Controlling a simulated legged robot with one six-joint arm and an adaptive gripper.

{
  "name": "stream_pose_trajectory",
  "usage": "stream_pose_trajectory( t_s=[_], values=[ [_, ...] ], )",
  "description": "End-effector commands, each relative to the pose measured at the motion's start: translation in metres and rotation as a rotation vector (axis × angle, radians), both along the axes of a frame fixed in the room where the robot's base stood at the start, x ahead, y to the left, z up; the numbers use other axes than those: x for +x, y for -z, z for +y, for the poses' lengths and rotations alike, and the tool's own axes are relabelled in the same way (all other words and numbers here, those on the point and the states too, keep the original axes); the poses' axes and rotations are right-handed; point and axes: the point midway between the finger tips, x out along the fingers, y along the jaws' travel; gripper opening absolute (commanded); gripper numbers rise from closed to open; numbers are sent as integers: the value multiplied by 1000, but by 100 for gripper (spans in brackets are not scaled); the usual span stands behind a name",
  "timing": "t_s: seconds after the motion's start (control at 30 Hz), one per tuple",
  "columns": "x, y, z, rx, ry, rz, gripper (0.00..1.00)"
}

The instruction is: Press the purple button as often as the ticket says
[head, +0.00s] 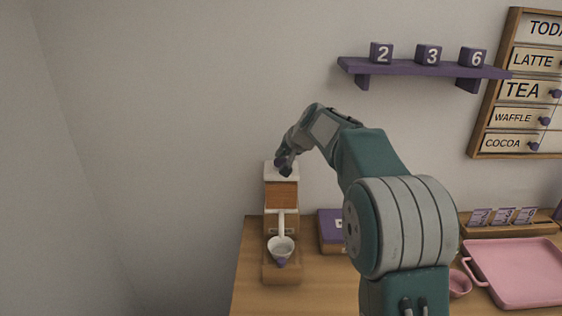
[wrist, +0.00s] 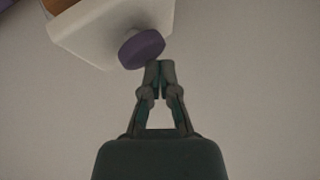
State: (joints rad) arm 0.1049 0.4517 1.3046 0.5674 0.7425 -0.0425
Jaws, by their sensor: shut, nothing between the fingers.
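The purple button (wrist: 141,48) is a round knob on the white top of the coffee machine (head: 282,190), which also shows in the wrist view (wrist: 92,32). My gripper (head: 284,166) is over the machine's top in the head view and hides much of the button. In the wrist view, my gripper's fingertips (wrist: 160,70) are together with nothing between them, right beside the button's lower right edge. I cannot tell whether they touch it. Several small purple and white tickets (head: 502,216) stand in a wooden rack at the right; their marks are too small to read.
A white cup-like holder (head: 281,248) is at the machine's front. A purple box (head: 331,230) stands right of it. A pink tray (head: 520,270) and pink cup (head: 459,284) are further right. A purple shelf (head: 420,66) with number blocks and a menu board (head: 525,88) hang above.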

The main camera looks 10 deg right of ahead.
Motion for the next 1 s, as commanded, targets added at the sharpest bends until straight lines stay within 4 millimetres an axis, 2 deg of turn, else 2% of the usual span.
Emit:
stream_pose_trajectory(
  t_s=[1.0],
  values=[
    [0,11,0,1,0,1,0]
  ],
)
